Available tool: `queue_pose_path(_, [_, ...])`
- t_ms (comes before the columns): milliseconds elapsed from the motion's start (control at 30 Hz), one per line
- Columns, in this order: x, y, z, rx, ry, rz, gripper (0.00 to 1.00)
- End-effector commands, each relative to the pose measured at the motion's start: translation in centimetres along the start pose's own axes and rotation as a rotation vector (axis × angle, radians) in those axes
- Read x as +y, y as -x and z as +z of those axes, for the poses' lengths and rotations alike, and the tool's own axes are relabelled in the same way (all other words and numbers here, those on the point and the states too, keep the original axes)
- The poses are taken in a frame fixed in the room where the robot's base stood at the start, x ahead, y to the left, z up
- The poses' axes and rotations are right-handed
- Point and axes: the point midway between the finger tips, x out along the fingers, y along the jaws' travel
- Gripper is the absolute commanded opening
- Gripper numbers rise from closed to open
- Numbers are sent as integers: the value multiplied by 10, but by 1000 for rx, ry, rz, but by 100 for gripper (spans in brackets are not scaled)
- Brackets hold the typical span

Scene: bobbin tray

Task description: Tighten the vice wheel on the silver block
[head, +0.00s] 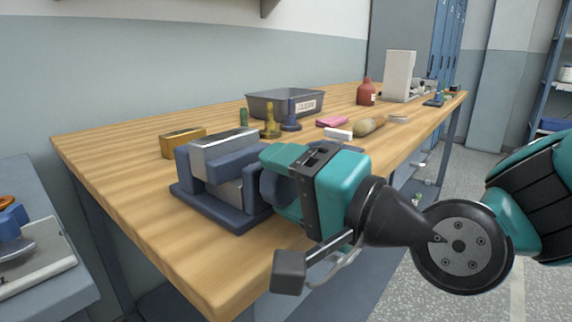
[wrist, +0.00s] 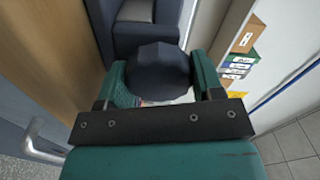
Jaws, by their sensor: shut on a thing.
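The dark blue vice (head: 240,215) stands near the front left of the bench. The silver block (head: 223,147) sits in it between the jaws, its top showing above them. I cannot tell whether both jaws press on it. My gripper (head: 276,184) reaches in from the right and is shut on the dark vice wheel. In the wrist view the wheel (wrist: 158,72) is a faceted knob between my two teal fingers, with the silver block (wrist: 136,10) beyond it. In the head view my fingers hide most of the wheel.
A brass block (head: 183,143) lies behind the vice. A grey labelled bin (head: 270,103), a green, a yellow and a blue small piece stand further back. The bench's front left is clear.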

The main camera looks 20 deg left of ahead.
Motion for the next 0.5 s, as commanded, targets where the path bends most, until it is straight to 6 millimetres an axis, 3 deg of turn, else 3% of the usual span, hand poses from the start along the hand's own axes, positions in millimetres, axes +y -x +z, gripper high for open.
queue_pose_path(500, [-2, 0, -2, 4, -196, -5, 37])
